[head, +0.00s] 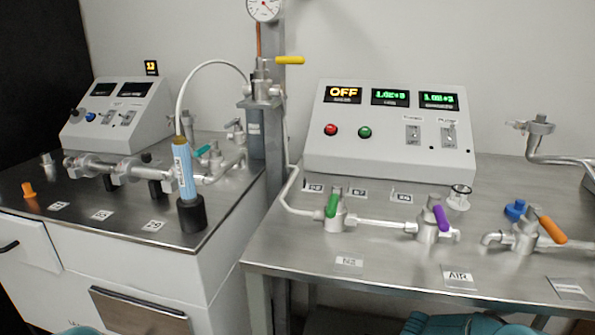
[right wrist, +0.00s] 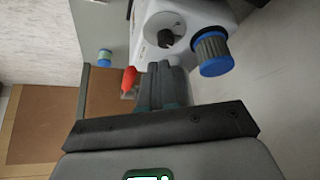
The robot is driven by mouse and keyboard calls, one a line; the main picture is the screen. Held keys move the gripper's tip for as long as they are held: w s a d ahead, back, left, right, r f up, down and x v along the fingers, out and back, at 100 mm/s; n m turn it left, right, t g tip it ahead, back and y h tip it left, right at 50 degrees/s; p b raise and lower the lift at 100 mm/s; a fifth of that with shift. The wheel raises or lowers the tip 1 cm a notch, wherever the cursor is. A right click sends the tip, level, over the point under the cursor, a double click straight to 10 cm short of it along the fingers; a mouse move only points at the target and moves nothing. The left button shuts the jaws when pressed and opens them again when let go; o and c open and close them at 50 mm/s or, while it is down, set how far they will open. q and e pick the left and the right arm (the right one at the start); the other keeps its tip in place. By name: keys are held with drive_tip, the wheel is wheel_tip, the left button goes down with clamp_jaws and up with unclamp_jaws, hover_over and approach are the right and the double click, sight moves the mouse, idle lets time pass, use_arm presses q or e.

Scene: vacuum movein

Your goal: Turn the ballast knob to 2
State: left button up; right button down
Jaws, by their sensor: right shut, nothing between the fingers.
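In the right wrist view, a white rounded housing (right wrist: 190,18) carries a round recess with a small dark knob (right wrist: 166,38). To its right is a larger ribbed grey knob with a blue rim (right wrist: 212,54). I cannot tell which of them is the ballast knob, and no number can be read. My right gripper (right wrist: 165,68) is shut and empty, its tips just below the dark knob in the picture; contact cannot be told. The head view shows neither the white housing nor either gripper, only teal parts of mine at its bottom edge.
A red piece (right wrist: 129,80) lies close left of the right fingers, with a small blue-topped part (right wrist: 104,57) beyond. In the head view, a steel bench (head: 400,262) holds valves and a control box (head: 390,145) reading OFF. Another bench (head: 100,235) stands left.

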drive_tip(key=f, duration=0.3)
drive_tip(key=shift+a+f, duration=0.2)
drive_tip(key=shift+f, duration=0.05)
wheel_tip(320, 180, down, 2)
drive_tip(key=b, duration=0.3)
drive_tip(key=shift+f, duration=0.2)
drive_tip(key=shift+f+b, duration=0.25)
drive_tip(key=shift+b, duration=0.2)
use_arm(q)
drive_tip(key=f, duration=0.2)
drive_tip(key=a+f, duration=0.1)
drive_tip(key=shift+w+f, duration=0.25)
drive_tip(key=shift+f, duration=0.05)
use_arm(e)
drive_tip(key=shift+r, duration=0.1)
use_arm(q)
drive_tip(key=shift+a+f, duration=0.1)
use_arm(e)
drive_tip(key=shift+d, duration=0.2)
